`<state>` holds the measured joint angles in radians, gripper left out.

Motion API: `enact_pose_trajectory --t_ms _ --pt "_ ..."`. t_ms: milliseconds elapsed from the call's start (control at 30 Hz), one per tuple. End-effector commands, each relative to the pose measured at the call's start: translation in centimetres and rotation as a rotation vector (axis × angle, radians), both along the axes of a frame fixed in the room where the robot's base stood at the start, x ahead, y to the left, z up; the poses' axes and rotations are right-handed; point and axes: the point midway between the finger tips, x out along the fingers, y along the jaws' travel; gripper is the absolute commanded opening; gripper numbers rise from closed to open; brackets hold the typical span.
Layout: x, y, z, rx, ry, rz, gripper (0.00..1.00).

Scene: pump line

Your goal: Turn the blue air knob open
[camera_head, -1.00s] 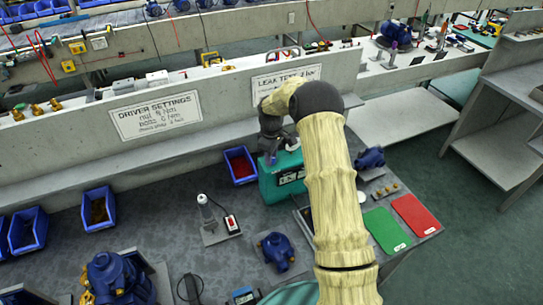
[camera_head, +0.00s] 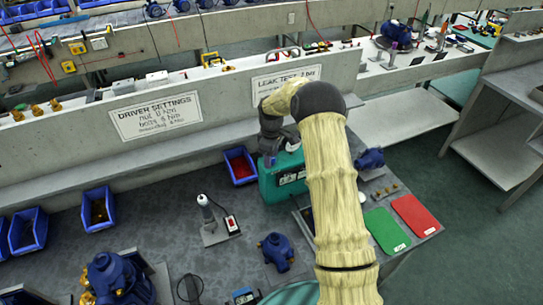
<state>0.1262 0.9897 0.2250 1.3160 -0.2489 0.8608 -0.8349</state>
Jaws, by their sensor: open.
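A teal box-shaped unit (camera_head: 270,190) with a dark label panel stands on the grey workbench below the leak test sign. A small blue spot (camera_head: 271,161) shows at its top left and may be the air knob, but it is too small to be sure. My gripper (camera_head: 271,154) points down at the top of the teal unit, close to the blue spot. It is open, and I see nothing held in it. The fingertips are small and dark, and I cannot tell whether they touch the knob. My pale-sleeved arm hides the right part of the unit.
A blue bin of red parts (camera_head: 240,166) stands just left of the teal unit. A driver on a stand (camera_head: 207,214) and a blue pump housing (camera_head: 276,252) are nearer. A green mat (camera_head: 386,231) and a red mat (camera_head: 416,215) lie right of my arm.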

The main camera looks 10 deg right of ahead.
Motion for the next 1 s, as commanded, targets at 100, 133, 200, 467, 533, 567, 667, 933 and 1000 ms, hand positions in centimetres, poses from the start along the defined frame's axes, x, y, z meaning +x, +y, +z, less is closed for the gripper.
enact_pose_trajectory --t_ms 100,133,200,467,533,567,667,933,1000 --pt "0.0 0.0 0.0 0.001 0.001 0.000 0.52" --pt "0.0 0.0 0.1 0.001 0.001 0.000 0.52" --pt "0.0 0.0 0.4 0.000 0.000 -0.001 0.52" --pt "0.1 0.0 4.1 0.001 -0.004 -0.001 0.52" --pt "0.1 0.0 5.6 0.000 -0.005 -0.001 0.52" --pt "0.0 0.0 6.1 0.000 -0.004 0.000 0.52" --pt "0.1 0.0 8.2 0.000 -0.004 0.000 0.52" --pt "0.1 0.0 13.6 0.000 -0.004 -0.001 0.52" --pt "0.1 0.0 14.9 0.000 -0.004 -0.001 0.52"
